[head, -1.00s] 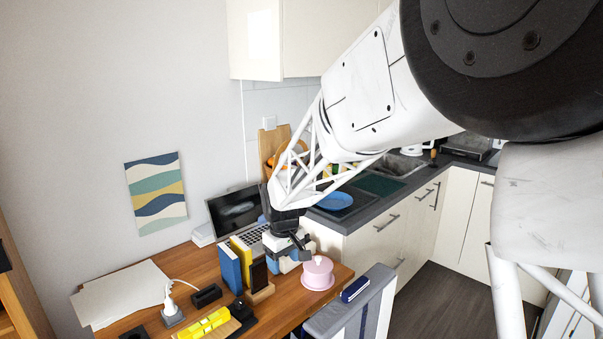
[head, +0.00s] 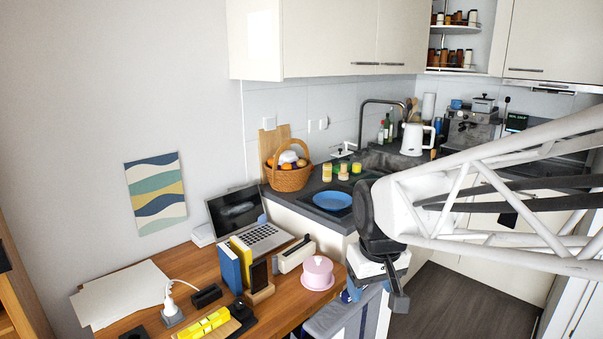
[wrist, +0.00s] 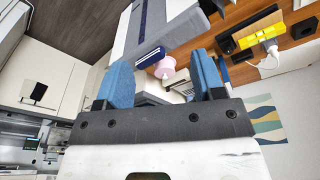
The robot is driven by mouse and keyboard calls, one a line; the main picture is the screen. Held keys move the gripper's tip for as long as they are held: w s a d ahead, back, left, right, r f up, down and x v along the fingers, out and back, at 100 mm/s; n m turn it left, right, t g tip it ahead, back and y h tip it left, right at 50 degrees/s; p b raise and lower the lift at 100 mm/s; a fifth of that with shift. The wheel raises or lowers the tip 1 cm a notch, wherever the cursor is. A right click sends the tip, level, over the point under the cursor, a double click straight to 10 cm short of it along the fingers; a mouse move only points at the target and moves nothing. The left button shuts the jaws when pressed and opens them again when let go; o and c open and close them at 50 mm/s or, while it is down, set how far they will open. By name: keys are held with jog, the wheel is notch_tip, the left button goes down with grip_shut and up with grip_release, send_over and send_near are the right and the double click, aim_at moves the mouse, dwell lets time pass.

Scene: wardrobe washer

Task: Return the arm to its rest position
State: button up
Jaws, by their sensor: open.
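My gripper (head: 393,284) hangs at the end of my white lattice arm in the head view, to the right of the desk's right end. In the wrist view my gripper (wrist: 165,82) shows two blue fingers spread apart, with nothing held between them. Beyond the fingers, the pink round pot (wrist: 165,68) and a dark blue case (wrist: 150,57) show at a distance. The fingertips are hard to make out in the head view.
The wooden desk (head: 150,270) holds a laptop (head: 240,215), books (head: 236,262), a pink pot (head: 318,272) and a yellow item (head: 205,325). Behind is the counter with a fruit basket (head: 288,176) and blue plate (head: 332,200). Dark floor (head: 460,305) is open at lower right.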

jog(key=s+d+m, duration=0.1)
jog(key=s+d, duration=0.1)
jog(key=s, duration=0.5)
jog(key=s+d+m, duration=0.2)
jog(key=s+d, duration=0.1)
jog(key=s, duration=0.4)
jog(key=shift+s+d+f+t, duration=0.3)
jog(key=shift+f, duration=0.15)
